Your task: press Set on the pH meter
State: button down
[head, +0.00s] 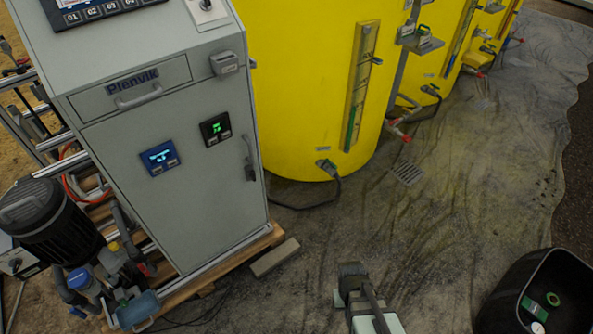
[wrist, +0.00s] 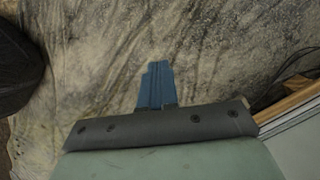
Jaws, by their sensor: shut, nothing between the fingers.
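Two small panel meters sit on the grey cabinet door in the head view. One is blue with a lit display (head: 160,157); the other is black with green digits (head: 215,129), higher and to the right. Small buttons show below each display. Their labels are too small to read, so I cannot tell which is the pH meter. My gripper (head: 352,272) is low over the floor, right of the cabinet and well apart from both meters. In the wrist view its blue fingers (wrist: 155,85) are together and empty, above bare floor.
The grey cabinet (head: 190,215) stands on a wooden pallet (head: 232,250). A door handle (head: 249,158) sticks out right of the meters. A yellow tank (head: 300,90) stands behind. A black bin (head: 500,305) is at lower right. The floor between is mostly clear.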

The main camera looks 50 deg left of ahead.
aim_at(213, 141)
jog(key=s+a+r+n+t+y, duration=0.2)
jog(key=s+a+r+n, duration=0.3)
jog(key=a, duration=0.6)
jog(key=s+a+r+n+t+y, duration=0.1)
jog(key=s+a+r+t+y, duration=0.15)
jog(key=a+r, duration=0.6)
jog(key=s+a+r+n+t+y, duration=0.1)
jog(key=s+a+r+n+t, duration=0.25)
jog(key=a, duration=0.85)
jog(key=w+a+r+n+t+y, duration=0.2)
jog(key=a+r+n+y, duration=0.6)
jog(key=a+r+n, duration=0.4)
jog(key=a+r+t, duration=0.1)
jog(key=a+r, duration=0.2)
jog(key=r, duration=0.1)
jog(key=shift+r+t, duration=0.2)
jog(key=shift+t, duration=0.1)
jog(key=shift+n, duration=0.25)
jog(key=a, duration=0.8)
jog(key=shift+a, duration=0.35)
jog(key=shift+a, duration=0.2)
